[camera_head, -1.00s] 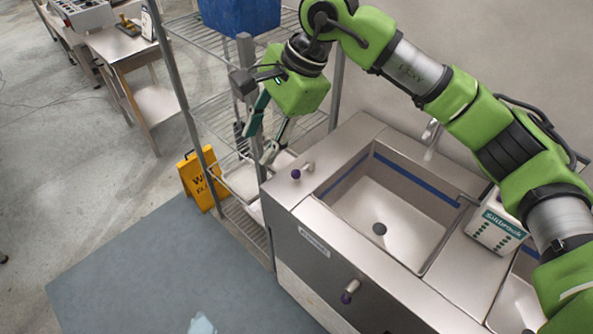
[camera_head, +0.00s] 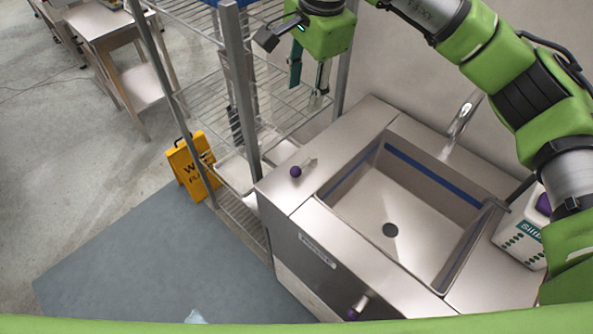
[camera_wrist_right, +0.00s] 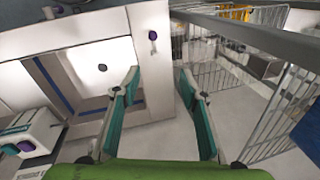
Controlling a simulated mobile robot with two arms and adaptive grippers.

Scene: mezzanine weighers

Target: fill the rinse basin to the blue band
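The rinse basin (camera_head: 360,205) is a square steel sink with a blue band (camera_head: 436,174) around its inner walls. Its dark drain (camera_head: 390,230) is uncovered and I see no water. A curved faucet (camera_head: 464,114) stands behind it. My right gripper (camera_head: 307,88) is open and empty, above and behind the left deck, in front of the rack. In the right wrist view its fingers (camera_wrist_right: 160,84) are apart, with the basin drain (camera_wrist_right: 102,68) to their left. My left gripper is not in view.
A wire rack (camera_head: 240,100) stands left of the sink, close to my right gripper. A white box with purple parts (camera_head: 522,228) sits on the right deck. A yellow floor sign (camera_head: 190,165) stands by the rack. The grey mat (camera_head: 160,260) is mostly clear.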

